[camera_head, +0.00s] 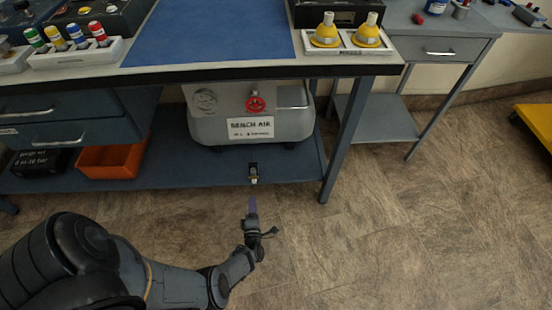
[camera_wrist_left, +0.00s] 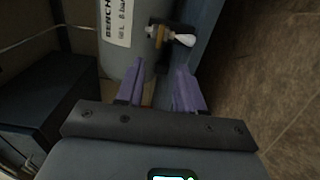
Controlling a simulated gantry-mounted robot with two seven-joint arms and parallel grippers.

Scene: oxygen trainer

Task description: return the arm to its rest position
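My left arm comes in from the lower left in the head view. Its gripper (camera_head: 252,203) is over the floor just in front of the bench's lower shelf (camera_head: 215,172), pointing at the bench. In the left wrist view the two purple fingers (camera_wrist_left: 159,82) stand apart with nothing held between them. A small dark fitting with a pale tip (camera_head: 253,174) is at the shelf's front edge, just beyond the fingertips. It also shows in the left wrist view (camera_wrist_left: 172,36), apart from the fingers. My right gripper is not in view.
A grey bench air unit (camera_head: 215,128) with a red knob (camera_head: 255,104) stands on the lower shelf, beside an orange bin (camera_head: 108,160). A bench leg (camera_head: 342,140) stands to the right. The tabletop has a blue mat (camera_head: 210,32). The floor (camera_head: 400,220) at right is clear.

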